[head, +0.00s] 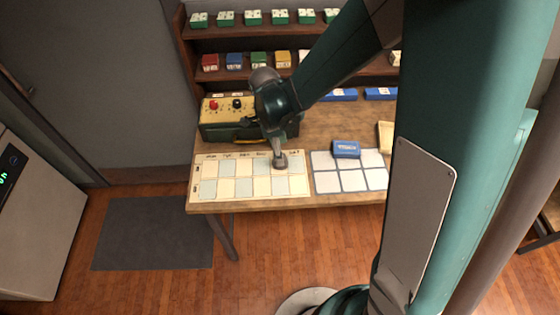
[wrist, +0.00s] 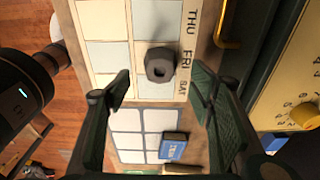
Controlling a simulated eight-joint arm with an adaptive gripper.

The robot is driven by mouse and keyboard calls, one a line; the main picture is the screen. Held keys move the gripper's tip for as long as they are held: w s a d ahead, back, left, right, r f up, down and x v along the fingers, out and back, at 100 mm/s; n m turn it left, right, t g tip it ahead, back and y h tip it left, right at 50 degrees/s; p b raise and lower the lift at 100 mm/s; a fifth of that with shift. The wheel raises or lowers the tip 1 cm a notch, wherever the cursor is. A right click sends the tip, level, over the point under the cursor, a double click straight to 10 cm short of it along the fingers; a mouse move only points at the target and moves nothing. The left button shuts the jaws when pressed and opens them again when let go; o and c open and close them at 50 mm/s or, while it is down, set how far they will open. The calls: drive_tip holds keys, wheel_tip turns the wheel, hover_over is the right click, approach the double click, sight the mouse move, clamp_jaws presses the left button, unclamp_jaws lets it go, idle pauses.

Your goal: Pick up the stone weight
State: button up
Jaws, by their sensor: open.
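In the head view a grey lump at the chart (head: 209,192) below my gripper (head: 278,149) looks like the weight (head: 281,162), partly hidden. In the wrist view my gripper (wrist: 160,82) is open, its fingers on either side of the weight's line with nothing held between them. I cannot tell the exact height of the fingertips above the weight.
A green box with a yellow control panel (head: 222,107) stands just behind the chart, close to my arm. A blue box (head: 346,149) rests on a white grid card (head: 327,182) to the right. Shelves with several small boxes rise behind the table.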

drive_tip(key=shift+f, duration=0.1)
drive_tip(key=shift+d+f, duration=0.15)
drive_tip(key=shift+f, duration=1.1)
drive_tip(key=shift+d+f, duration=0.1)
drive_tip(key=shift+f, duration=1.15)
drive_tip(key=c, duration=1.2)
